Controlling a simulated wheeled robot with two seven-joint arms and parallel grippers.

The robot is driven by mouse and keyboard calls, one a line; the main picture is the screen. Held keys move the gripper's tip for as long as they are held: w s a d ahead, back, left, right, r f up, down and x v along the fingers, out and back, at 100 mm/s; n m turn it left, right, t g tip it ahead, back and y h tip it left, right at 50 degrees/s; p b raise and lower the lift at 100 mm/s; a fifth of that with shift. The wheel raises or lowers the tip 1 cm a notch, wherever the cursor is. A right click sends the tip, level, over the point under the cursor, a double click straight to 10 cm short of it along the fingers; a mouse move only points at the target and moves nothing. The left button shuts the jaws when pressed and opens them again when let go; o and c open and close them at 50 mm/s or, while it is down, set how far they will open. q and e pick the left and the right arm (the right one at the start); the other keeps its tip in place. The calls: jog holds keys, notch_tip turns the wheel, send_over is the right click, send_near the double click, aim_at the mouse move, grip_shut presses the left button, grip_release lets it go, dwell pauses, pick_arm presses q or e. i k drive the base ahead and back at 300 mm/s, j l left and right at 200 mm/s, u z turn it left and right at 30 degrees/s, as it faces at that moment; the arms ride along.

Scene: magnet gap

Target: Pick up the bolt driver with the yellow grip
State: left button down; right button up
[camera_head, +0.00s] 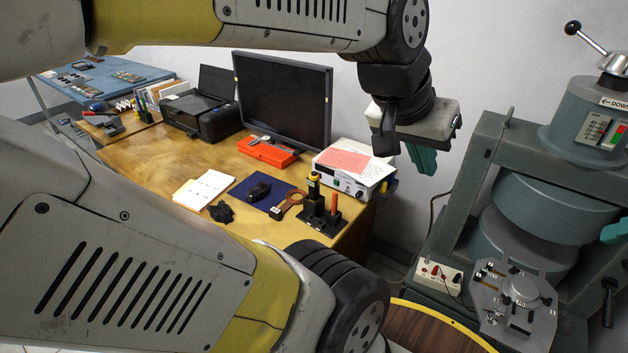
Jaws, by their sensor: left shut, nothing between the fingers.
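The bolt driver with the yellow grip (314,186) stands upright in a black holder (318,222) near the table's right front corner. A second driver with an orange grip (334,203) stands beside it in the same holder. My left gripper (422,160) has green fingers and hangs up and to the right of the holder, apart from both drivers. It is shut and empty. A teal piece at the right picture edge looks like a fingertip of my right gripper (613,231); the rest is out of the picture.
On the wooden table (160,165) are a monitor (283,100), a printer (203,112), a white instrument (350,180) with a pink paper, an orange case (266,152) and a blue mat (262,203). A large magnet (555,210) stands at right, beyond a floor gap.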

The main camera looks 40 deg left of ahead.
aim_at(313, 182)
jog(key=u, duration=1.5)
jog(key=j, duration=0.45)
jog(key=j+z, duration=0.25)
jog(key=j, duration=0.75)
jog(key=j+z, duration=0.3)
jog(key=j, duration=0.7)
jog(key=i+z, duration=0.15)
jog(key=z, duration=1.25)
jog(key=i+j, duration=0.2)
jog(key=j, duration=0.15)
